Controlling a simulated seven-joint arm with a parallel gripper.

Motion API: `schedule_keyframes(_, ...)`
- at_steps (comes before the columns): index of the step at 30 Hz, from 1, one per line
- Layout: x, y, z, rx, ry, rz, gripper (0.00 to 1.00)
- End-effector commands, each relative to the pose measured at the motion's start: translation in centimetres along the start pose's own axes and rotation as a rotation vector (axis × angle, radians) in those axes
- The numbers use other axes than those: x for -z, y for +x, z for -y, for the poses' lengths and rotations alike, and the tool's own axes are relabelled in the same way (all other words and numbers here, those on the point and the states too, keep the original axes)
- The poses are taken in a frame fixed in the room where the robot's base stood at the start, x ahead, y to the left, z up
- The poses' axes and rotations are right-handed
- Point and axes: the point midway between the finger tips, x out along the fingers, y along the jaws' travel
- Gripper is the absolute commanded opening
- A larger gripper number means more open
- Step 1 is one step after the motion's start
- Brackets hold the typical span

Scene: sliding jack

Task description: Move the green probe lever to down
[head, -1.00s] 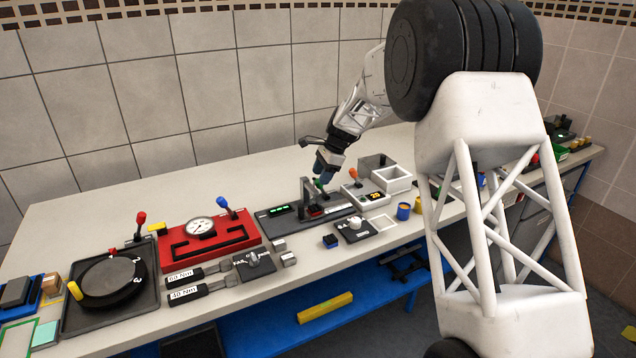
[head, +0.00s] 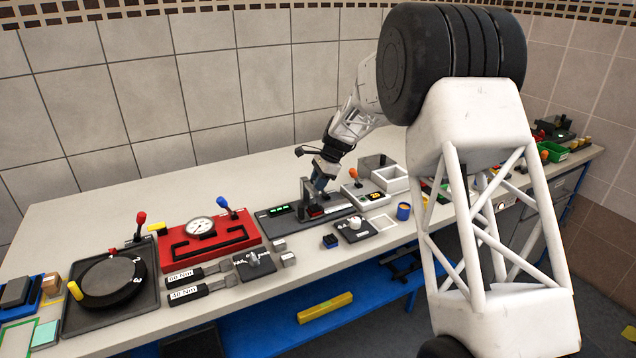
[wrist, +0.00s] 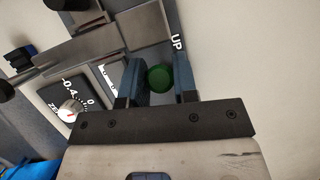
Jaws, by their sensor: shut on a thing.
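The green probe lever (wrist: 159,80) shows as a round green knob in the wrist view, close to a white "UP" marking. My gripper (wrist: 158,68) has one blue-grey finger on each side of the knob and is shut on it. In the head view my gripper (head: 321,181) is down at the dark grey gauge unit (head: 283,224) with a green display, beside its upright post. The knob is hidden there by the gripper. The lever's stem cannot be made out.
A dial (wrist: 72,108) sits left of the fingers in the wrist view. A unit with an orange-knobbed lever (head: 354,175) stands close on the right. A red gauge panel (head: 207,240) is to the left. The bench behind is clear.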

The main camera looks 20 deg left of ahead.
Motion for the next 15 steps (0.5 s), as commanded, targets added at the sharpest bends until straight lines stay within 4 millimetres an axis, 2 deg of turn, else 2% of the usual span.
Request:
schedule_keyframes(8,0.06,-0.06,0.05,0.0,0.001,0.005,0.0)
schedule_keyframes(15,0.74,-0.51,0.17,-0.009,0.017,0.1,0.0)
